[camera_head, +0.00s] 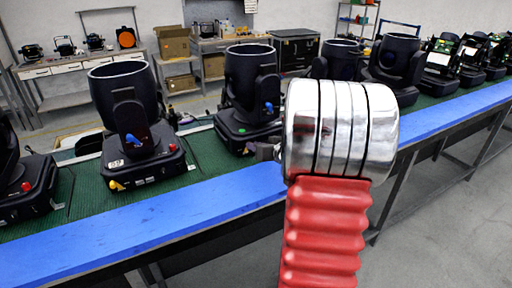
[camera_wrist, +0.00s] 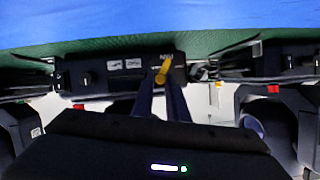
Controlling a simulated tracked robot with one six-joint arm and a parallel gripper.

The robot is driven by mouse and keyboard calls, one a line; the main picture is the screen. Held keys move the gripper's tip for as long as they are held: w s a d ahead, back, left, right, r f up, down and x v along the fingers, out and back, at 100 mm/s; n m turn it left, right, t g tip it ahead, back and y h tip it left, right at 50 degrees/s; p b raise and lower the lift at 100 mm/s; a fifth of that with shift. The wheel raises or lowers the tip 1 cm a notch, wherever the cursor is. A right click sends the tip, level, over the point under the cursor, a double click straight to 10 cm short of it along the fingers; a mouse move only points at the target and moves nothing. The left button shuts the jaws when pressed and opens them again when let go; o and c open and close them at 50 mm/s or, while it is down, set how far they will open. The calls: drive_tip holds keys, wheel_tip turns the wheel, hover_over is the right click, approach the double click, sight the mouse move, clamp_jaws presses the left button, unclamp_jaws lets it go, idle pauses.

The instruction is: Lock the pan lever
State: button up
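In the wrist view a yellow lever (camera_wrist: 163,70) sticks out from the black base (camera_wrist: 122,66) of a par can. My gripper (camera_wrist: 162,84) is at this lever, its two dark fingers close together with a narrow gap. The lever shows at the fingertips; whether they pinch it is unclear. In the head view my silver wrist and red sleeve hide most of my gripper, which is by the base of the middle-left par can (camera_head: 248,82). That can has a blue lever (camera_head: 268,107) on its yoke. The par can at the left (camera_head: 125,95) shows a yellow lever (camera_head: 117,185) and a blue lever.
Several black par cans stand in a row on a green belt (camera_head: 209,158). A blue rail (camera_head: 120,236) runs along its near edge. Another par can (camera_head: 336,60) is partly behind my wrist. Open floor (camera_head: 440,215) lies at the right front. Benches and boxes stand behind.

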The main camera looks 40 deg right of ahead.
drive_tip(key=o, duration=0.4)
drive_tip(key=shift+o, duration=0.2)
drive_tip(key=shift+s, duration=0.1)
drive_tip(key=v, duration=1.3)
drive_tip(key=shift+s, duration=0.25)
drive_tip(key=shift+r, duration=0.1)
drive_tip(key=w+a+r+g+h, duration=0.2)
drive_tip(key=w+a+r+h, duration=0.2)
drive_tip(key=a+r, duration=0.5)
drive_tip(key=s+a+f+n+g+y, duration=0.1)
drive_tip(key=s+a+f+g+y, duration=0.1)
drive_tip(key=a, duration=0.7)
drive_tip(key=s+a+f+n+g+y, duration=0.2)
drive_tip(key=s+a+f, duration=0.2)
drive_tip(key=s+a, duration=0.3)
drive_tip(key=s+a+f+n+g+y, duration=0.1)
drive_tip(key=s+a, duration=0.4)
drive_tip(key=a, duration=0.8)
wheel_tip(320, 180, down, 2)
drive_tip(key=shift+a+f+n+g+y, duration=0.2)
drive_tip(key=shift+n+g+y, duration=0.25)
drive_tip(key=shift+y, duration=0.35)
drive_tip(key=shift+s, duration=0.1)
